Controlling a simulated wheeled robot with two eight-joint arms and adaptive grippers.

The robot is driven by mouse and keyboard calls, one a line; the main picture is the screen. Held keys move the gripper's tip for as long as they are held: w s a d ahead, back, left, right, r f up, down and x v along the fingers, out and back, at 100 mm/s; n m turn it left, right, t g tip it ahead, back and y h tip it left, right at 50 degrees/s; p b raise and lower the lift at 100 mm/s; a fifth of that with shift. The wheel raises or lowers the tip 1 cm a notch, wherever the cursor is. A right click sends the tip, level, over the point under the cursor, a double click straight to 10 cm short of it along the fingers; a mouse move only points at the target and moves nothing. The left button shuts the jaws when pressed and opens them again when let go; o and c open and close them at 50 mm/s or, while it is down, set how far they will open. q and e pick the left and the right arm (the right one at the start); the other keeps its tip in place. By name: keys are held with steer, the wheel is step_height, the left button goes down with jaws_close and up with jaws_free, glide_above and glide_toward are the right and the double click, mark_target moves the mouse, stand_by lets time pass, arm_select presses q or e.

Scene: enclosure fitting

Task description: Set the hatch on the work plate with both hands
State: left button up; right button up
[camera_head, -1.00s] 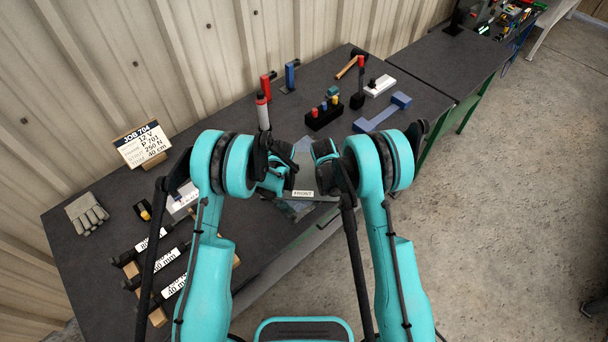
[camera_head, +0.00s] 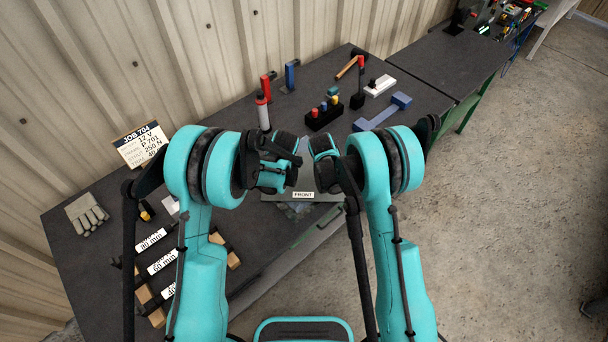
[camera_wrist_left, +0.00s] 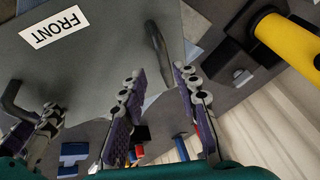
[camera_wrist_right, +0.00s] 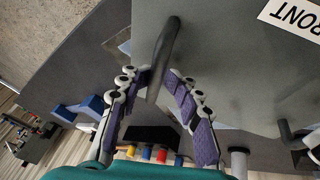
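The hatch is a flat grey plate with a white FRONT label and two dark bar handles. It shows between my arms in the head view (camera_head: 326,198), and large in the left wrist view (camera_wrist_left: 95,55) and right wrist view (camera_wrist_right: 225,60). My left gripper (camera_wrist_left: 160,75) is open, with one handle (camera_wrist_left: 156,45) ahead of the gap between its fingers. My right gripper (camera_wrist_right: 159,75) is open, with the other handle (camera_wrist_right: 166,50) reaching between its fingertips. I cannot tell whether the fingers touch the handles. The work plate is mostly hidden; a patterned grey-blue surface (camera_head: 294,210) shows below the hatch.
A blue bracket (camera_head: 383,112), a black block with coloured pegs (camera_head: 323,115) and a red-topped cylinder (camera_head: 263,112) stand behind the grippers. Labelled bars (camera_head: 152,241), a glove (camera_head: 87,214) and a job sign (camera_head: 143,147) are at left. The table's front edge is close to the hatch.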

steer(key=shift+v, duration=2.15)
